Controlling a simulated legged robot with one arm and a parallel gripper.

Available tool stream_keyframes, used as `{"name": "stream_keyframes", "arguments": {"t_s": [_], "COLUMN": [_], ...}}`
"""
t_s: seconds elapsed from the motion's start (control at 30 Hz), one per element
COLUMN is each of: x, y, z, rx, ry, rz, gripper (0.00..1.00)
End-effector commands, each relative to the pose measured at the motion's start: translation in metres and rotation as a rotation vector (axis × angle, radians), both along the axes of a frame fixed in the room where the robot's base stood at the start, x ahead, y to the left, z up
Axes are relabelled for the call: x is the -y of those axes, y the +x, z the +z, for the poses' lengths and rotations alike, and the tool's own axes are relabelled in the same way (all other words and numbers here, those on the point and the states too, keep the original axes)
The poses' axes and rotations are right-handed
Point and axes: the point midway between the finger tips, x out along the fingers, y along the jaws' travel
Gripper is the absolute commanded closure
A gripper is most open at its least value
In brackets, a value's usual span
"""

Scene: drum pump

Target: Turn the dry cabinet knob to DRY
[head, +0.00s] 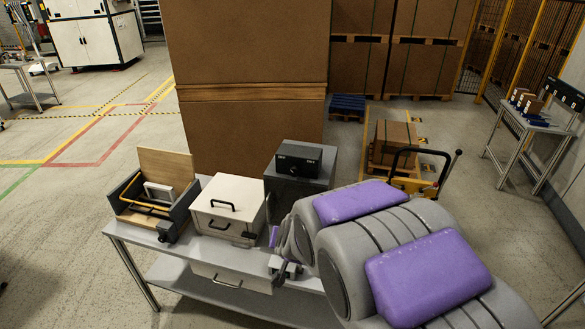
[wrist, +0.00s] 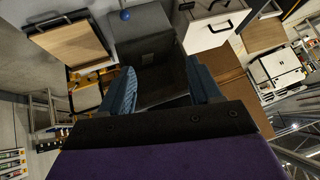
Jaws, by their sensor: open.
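A dark grey cabinet (head: 318,178) stands at the right end of the bench, with a black labelled panel (head: 298,158) on top. The label is too small to read. A dark round knob shape shows on the panel's front, but its pointer cannot be made out. A white box (head: 229,205) with black handles stands left of it. Which one is the dry cabinet I cannot tell for sure. My gripper (wrist: 161,76) is open, its two blue fingers spread apart with nothing visible between them. In the wrist view, a dark grey box (wrist: 143,25) lies beyond the fingers.
An open grey box with a wooden lid (head: 166,163) sits at the bench's left end. My large grey arm hides the bench's right part. A tall brown carton (head: 245,90) stands behind the bench. A yellow pallet truck (head: 415,180) is back right.

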Motion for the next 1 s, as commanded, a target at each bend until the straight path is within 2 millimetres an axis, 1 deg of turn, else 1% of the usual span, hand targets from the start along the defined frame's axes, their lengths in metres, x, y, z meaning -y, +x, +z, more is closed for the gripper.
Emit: {"name": "stream_keyframes", "arguments": {"t_s": [0.03, 0.1, 0.2, 0.3, 0.4, 0.53, 0.73, 0.9, 1.0], "x": [-0.009, -0.016, -0.023, -0.028, -0.032, -0.035, -0.036, -0.036, -0.034], "y": [0.015, 0.035, 0.059, 0.079, 0.093, 0.101, 0.098, 0.093, 0.096], "z": [0.001, 0.000, -0.001, -0.001, 0.001, 0.005, 0.012, 0.018, 0.018], "rx": [0.043, 0.112, 0.214, 0.321, 0.432, 0.577, 0.760, 0.838, 0.848], "ry": [-0.007, -0.018, -0.044, -0.081, -0.128, -0.202, -0.311, -0.354, -0.361], "rz": [-0.018, -0.054, -0.107, -0.156, -0.203, -0.254, -0.303, -0.320, -0.324], "gripper": [0.37, 0.37, 0.37, 0.37, 0.37, 0.37, 0.37, 0.37, 0.37]}}
